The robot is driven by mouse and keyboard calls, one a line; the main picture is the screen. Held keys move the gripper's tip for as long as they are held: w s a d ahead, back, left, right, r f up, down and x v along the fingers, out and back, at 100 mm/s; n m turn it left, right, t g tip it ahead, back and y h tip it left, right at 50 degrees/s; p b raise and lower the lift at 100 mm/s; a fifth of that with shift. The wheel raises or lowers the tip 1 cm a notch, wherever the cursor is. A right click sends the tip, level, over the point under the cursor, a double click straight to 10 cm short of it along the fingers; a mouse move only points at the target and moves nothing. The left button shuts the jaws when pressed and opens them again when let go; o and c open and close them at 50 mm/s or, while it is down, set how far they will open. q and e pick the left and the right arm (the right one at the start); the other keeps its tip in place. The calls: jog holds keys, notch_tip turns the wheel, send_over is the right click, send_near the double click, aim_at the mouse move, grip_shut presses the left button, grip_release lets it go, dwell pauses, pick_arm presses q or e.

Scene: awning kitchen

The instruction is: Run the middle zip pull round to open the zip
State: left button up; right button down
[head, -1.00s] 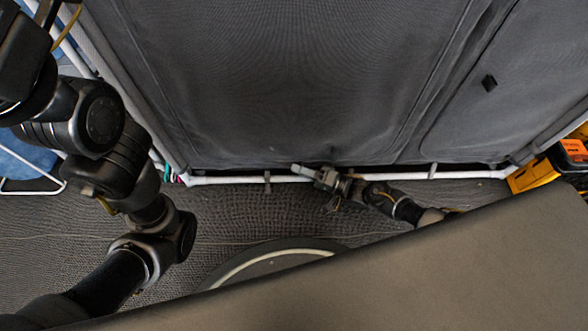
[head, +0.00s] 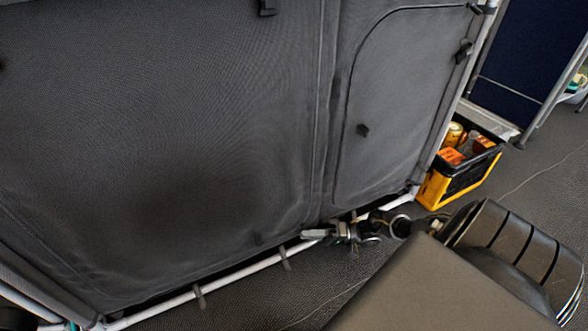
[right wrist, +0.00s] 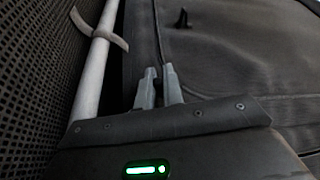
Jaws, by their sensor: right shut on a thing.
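A big dark grey fabric panel (head: 150,120) fills much of the head view, with a curved zip line (head: 345,110) around its right-hand section. My right gripper (head: 312,234) is low at the panel's bottom edge, just above the white bar. In the right wrist view my right gripper's two grey fingers (right wrist: 160,84) are close together against the fabric edge, shut on the middle zip pull. The pull itself is hidden between the fingers. A small dark tab (right wrist: 182,18) stands out from the fabric beyond them. My left gripper is out of view.
A white frame bar (head: 225,284) with straps runs along the panel's foot, close to my right gripper. A yellow and black crate (head: 462,170) stands right of the panel. Open carpet (head: 530,190) lies at the right.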

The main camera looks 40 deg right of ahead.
jog(key=shift+s+d, duration=0.15)
jog(key=shift+d, duration=0.45)
jog(key=shift+d, duration=0.1)
jog(key=c, duration=1.6)
grip_release()
jog(key=shift+s+d, duration=0.1)
jog(key=shift+s, duration=0.05)
jog(key=shift+o, duration=0.4)
jog(key=shift+a, duration=0.2)
jog(key=b+v, duration=0.1)
jog(key=v, duration=0.8)
jog(key=shift+d+f, duration=0.15)
jog(key=shift+d, duration=0.1)
jog(key=shift+s+d, duration=0.35)
jog(key=shift+d, duration=0.2)
